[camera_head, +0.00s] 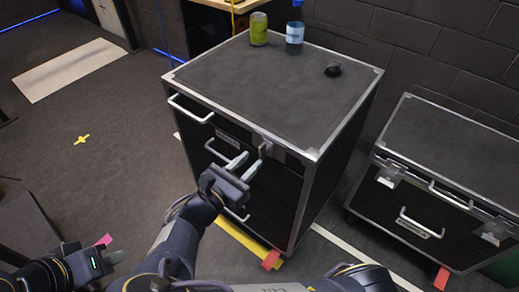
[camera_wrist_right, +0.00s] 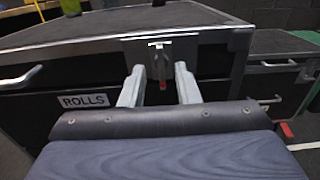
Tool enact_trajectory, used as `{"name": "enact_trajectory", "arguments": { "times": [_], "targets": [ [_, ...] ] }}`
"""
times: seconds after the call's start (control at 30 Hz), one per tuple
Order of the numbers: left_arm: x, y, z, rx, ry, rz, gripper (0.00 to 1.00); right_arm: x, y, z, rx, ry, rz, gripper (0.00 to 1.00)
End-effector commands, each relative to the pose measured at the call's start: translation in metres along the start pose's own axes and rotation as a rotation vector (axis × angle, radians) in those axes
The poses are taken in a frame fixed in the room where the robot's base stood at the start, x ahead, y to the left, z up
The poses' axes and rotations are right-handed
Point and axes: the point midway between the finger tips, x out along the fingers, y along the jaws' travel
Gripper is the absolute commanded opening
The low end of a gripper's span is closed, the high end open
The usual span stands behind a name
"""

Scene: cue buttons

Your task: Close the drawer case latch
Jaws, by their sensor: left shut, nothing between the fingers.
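The dark drawer case (camera_head: 275,85) with metal edges stands in the middle of the head view. Its latch (camera_head: 264,147) is on the front face just below the top edge. In the right wrist view the latch (camera_wrist_right: 160,58) is a metal plate with a hanging lever and a small red tip. My right gripper (camera_head: 247,165) is open just in front of the latch; in the right wrist view its fingers (camera_wrist_right: 160,85) are to either side of the lever, with no clear contact. My left gripper (camera_head: 113,257) is shut and empty at the lower left, away from the case.
A green can (camera_head: 259,29), a blue bottle (camera_head: 295,27) and a small black object (camera_head: 333,70) stand on the case top. White handles (camera_head: 190,108) stick out from the drawers. A second case (camera_head: 450,165) stands at the right. The floor at the left is mostly clear.

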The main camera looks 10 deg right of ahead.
Motion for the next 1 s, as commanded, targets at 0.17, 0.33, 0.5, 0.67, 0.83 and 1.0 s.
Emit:
{"name": "enact_trajectory", "arguments": {
  "times": [0.17,0.33,0.5,0.67,0.83,1.0],
  "targets": [
    [0.000,0.000,0.000,0.000,0.000,0.000,0.00,0.031,-0.002,-0.001,-0.002,0.001,-0.006,0.29],
    [0.001,0.000,0.000,0.000,0.000,0.000,0.00,0.049,-0.001,-0.001,0.000,0.001,-0.004,0.29],
    [0.001,0.000,0.000,0.000,0.000,0.000,0.00,0.055,-0.001,-0.001,0.001,0.003,-0.003,0.29],
    [0.001,0.000,0.000,0.000,0.000,0.000,0.00,0.055,-0.001,-0.001,0.001,0.003,-0.002,0.29],
    [0.001,0.000,0.000,0.000,0.000,0.000,0.00,0.055,-0.001,-0.001,0.001,0.004,-0.003,0.09],
    [0.000,0.000,0.000,0.000,0.000,0.000,0.00,0.054,-0.001,-0.001,0.001,0.004,-0.003,0.00]
  ]
}}
